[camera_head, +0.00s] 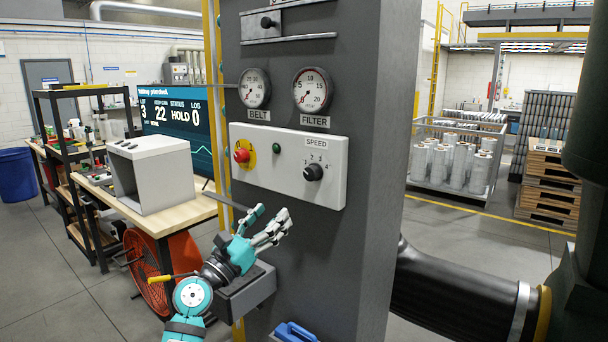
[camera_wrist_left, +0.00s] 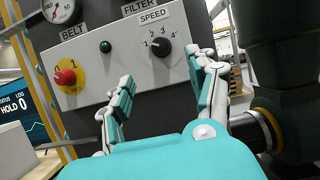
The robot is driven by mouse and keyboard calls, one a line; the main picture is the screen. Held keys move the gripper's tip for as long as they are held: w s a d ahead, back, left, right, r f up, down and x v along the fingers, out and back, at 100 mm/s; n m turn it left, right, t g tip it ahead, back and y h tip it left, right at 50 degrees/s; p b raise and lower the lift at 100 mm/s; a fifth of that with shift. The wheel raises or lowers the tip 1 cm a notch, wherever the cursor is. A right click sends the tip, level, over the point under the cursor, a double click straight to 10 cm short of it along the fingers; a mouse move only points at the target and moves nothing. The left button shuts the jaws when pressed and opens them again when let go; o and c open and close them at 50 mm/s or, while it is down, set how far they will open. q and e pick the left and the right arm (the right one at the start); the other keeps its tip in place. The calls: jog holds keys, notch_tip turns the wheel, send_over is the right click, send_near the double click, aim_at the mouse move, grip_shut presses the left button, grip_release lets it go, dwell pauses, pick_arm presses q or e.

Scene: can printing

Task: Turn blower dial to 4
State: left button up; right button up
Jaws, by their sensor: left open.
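The blower dial (camera_head: 313,172) is a round black knob under the word SPEED, with the numbers 1 to 4 around its top. It sits at the right of a white control panel (camera_head: 240,181) on a dark grey column. The wrist view shows the dial (camera_wrist_left: 160,48) beyond and between my fingertips; its pointer is too small to read surely. My left gripper (camera_head: 271,214) is teal and white, open and empty, below and left of the dial and apart from it. It also shows in the wrist view (camera_wrist_left: 167,78). My right gripper is not in view.
A red stop button (camera_head: 241,155) on yellow and a green button (camera_head: 276,148) share the panel. BELT (camera_head: 254,88) and FILTER (camera_head: 312,89) gauges are above. A grey box (camera_head: 246,291) juts out below, by my left wrist. A black duct (camera_head: 450,285) runs right.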

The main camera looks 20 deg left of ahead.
aim_at(309, 176)
pick_arm(q)
jog(key=p+x, duration=0.1)
jog(key=x, duration=1.2)
jog(key=shift+w+d+f+p, duration=0.1)
jog(key=shift+w+p, duration=0.2)
jog(key=shift+w+d, duration=0.15)
jog(key=shift+w, duration=0.25)
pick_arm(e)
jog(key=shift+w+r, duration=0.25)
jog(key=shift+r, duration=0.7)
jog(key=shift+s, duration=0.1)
pick_arm(q)
jog(key=c, duration=1.1)
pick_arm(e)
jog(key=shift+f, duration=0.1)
